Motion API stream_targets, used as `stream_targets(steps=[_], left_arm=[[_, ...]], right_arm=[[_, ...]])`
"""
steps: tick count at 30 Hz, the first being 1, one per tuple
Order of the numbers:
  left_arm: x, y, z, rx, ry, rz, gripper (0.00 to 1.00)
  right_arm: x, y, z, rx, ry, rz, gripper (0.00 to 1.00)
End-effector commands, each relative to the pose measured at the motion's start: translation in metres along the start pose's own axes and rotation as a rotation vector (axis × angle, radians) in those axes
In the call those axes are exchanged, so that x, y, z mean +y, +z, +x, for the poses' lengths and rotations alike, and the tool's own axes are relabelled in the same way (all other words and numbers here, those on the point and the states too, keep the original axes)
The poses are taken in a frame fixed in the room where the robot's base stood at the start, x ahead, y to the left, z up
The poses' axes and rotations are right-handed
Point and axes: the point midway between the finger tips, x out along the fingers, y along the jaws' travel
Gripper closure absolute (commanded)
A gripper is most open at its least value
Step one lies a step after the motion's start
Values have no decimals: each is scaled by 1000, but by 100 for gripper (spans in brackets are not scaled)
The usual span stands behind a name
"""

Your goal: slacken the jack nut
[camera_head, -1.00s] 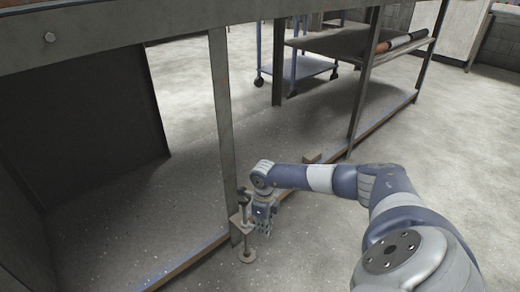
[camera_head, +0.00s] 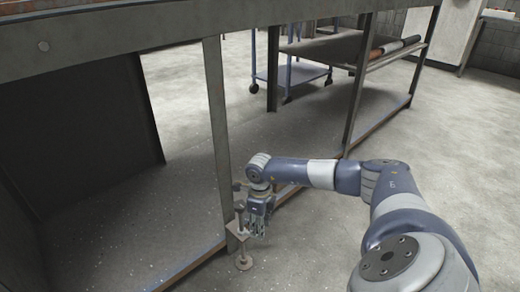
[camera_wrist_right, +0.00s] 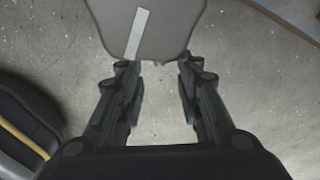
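The jack is a threaded rod with a round foot (camera_head: 243,263), standing on the floor at the lower end of the grey bench leg (camera_head: 218,120). A bracket (camera_head: 236,232) sits around its middle. I cannot pick out the nut clearly in the head view. My right gripper (camera_head: 259,229) points down just right of the jack's upper part. The right wrist view shows it open (camera_wrist_right: 158,72), with floor visible between its fingers. A grey rounded piece with a pale stripe (camera_wrist_right: 165,30) lies at the fingertips; I cannot tell whether it is the nut. My left gripper is not in view.
The bench's long top rail (camera_head: 100,48) runs above the jack. A dark panel (camera_head: 80,130) stands at left beneath it. A lower shelf (camera_head: 325,48) and a blue wheeled cart (camera_head: 290,72) are at the back. The floor at right is clear.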

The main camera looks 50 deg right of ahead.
Motion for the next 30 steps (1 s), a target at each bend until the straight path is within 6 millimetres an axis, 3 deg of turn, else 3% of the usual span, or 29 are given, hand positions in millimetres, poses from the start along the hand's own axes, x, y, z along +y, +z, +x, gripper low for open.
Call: stream_targets(steps=[6,12,30], left_arm=[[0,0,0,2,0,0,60],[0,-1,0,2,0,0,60],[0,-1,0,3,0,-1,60]], right_arm=[[0,0,-46,-1,-2,-1,67],[0,0,-69,0,0,-1,67],[0,0,-74,1,1,0,67]])
